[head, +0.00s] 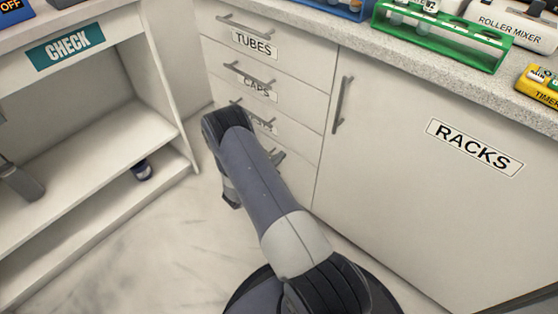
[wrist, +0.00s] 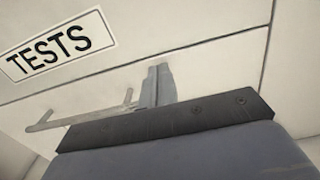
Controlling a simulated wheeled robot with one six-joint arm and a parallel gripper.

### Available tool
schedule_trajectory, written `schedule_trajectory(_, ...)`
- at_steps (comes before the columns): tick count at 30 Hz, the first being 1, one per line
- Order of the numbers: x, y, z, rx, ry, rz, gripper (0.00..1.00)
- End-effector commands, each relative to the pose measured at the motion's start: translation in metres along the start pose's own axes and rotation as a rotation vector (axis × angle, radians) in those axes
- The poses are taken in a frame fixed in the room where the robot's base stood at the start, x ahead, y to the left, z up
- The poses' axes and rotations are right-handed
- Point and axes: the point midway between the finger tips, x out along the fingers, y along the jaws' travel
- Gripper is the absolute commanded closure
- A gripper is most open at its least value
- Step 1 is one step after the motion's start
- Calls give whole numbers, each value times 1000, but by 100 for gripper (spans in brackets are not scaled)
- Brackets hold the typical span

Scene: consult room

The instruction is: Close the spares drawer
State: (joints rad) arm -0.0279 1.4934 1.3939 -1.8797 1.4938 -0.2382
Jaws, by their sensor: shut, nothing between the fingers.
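No label reading SPARES is legible in either view. In the wrist view, the lowest drawer (wrist: 215,62) shows below the seam under the TESTS drawer (wrist: 130,35). Its bar handle (wrist: 75,118) runs to the left of my gripper, and my gripper hides much of its front. My gripper (wrist: 158,70) is shut and empty, with its fingertips close to this drawer front; I cannot tell whether they touch. In the head view, the lowest drawer's handle (head: 277,156) shows beside my arm, which hides its label. How far the drawer stands open cannot be told.
The TUBES drawer (head: 285,57) and CAPS drawer (head: 300,97) look flush above. The RACKS door (head: 400,200) is to the right. An open CHECK shelf unit (head: 85,125) stands left, with a small dark blue item (head: 142,170) inside. Marble floor (head: 150,250) lies between.

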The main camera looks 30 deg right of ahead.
Motion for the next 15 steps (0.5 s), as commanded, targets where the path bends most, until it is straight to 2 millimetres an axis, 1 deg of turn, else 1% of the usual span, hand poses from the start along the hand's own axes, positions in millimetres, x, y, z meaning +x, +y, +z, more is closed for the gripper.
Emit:
schedule_trajectory(1,-9,2,-3,-3,1,4,100)
schedule_trajectory(2,-14,3,-4,-4,1,5,100)
schedule_trajectory(4,-31,4,1,-8,2,7,100)
schedule_trajectory(9,-70,3,0,-9,2,6,100)
schedule_trajectory(12,-88,3,0,-9,1,5,100)
schedule_trajectory(15,-102,2,-1,-9,2,3,100)
